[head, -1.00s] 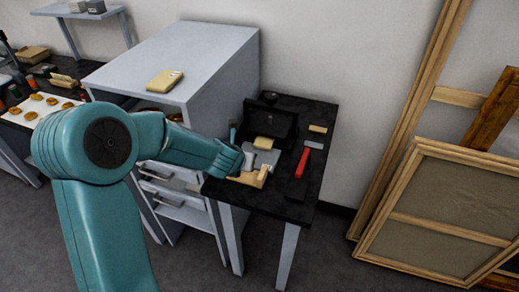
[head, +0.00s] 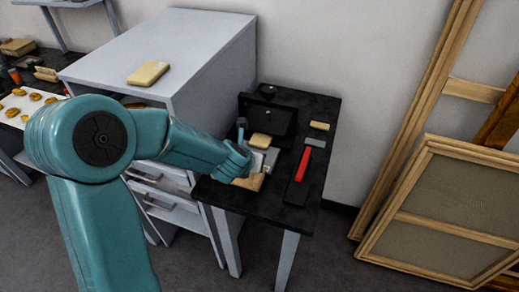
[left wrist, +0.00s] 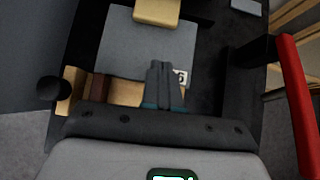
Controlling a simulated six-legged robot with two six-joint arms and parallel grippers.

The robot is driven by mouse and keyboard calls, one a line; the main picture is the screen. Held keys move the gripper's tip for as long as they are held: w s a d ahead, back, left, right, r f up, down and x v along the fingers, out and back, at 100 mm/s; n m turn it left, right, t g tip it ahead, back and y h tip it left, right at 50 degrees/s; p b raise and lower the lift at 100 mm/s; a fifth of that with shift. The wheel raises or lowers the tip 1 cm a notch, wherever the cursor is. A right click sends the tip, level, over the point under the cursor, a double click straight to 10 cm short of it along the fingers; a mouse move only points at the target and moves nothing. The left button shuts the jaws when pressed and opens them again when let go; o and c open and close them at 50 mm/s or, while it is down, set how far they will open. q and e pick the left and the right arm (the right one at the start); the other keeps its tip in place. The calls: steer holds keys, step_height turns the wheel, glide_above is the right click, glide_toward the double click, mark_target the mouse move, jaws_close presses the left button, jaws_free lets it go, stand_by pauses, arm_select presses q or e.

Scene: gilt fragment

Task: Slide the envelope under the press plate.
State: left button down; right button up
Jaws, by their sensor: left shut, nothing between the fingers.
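The press plate (head: 272,157) is a flat grey plate on the black side table, with a yellowish block (head: 261,140) at its far part. In the left wrist view the plate (left wrist: 125,48) lies just beyond my fingers. The tan envelope (head: 249,182) lies at the plate's near edge; in the left wrist view its tan surface (left wrist: 130,93) shows beside my fingers, with a white label marked 6. My left gripper (left wrist: 158,68) is shut and empty, its tips over the plate's near edge. Whether the tips touch anything is unclear. My right gripper is out of view.
A grey cabinet (head: 165,50) rises on the left with a yellowish block on top. Wooden frames (head: 440,205) lean at the right.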

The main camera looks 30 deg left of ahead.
mark_target(263, 144)
arm_select(q)
steer(key=x, duration=0.3)
steer(key=shift+d+f, duration=0.1)
steer(key=shift+f, duration=0.05)
steer(key=shift+w+r+p, duration=0.45)
steer(key=shift+w+p, duration=0.1)
steer(key=shift+p, duration=0.15)
steer(key=shift+w+a+f+p, duration=0.15)
steer(key=shift+w+a+p, duration=0.15)
steer(key=shift+w, duration=0.25)
steer(key=shift+w+a+f+p, duration=0.15)
steer(key=shift+w+a+f, duration=0.1)
steer(key=shift+w, duration=0.35)
steer(key=shift+w+a, duration=0.1)
steer(key=shift+w, duration=0.2)
steer(key=shift+s+r, duration=0.1)
steer(key=shift+s, duration=0.05)
steer(key=shift+w, duration=0.3)
steer(key=shift+w+a+p, duration=0.15)
steer(key=shift+w+p, duration=0.15)
steer(key=shift+w, duration=0.4)
steer(key=shift+w+a, duration=0.1)
steer(key=shift+w, duration=0.1)
steer(key=shift+s, duration=0.1)
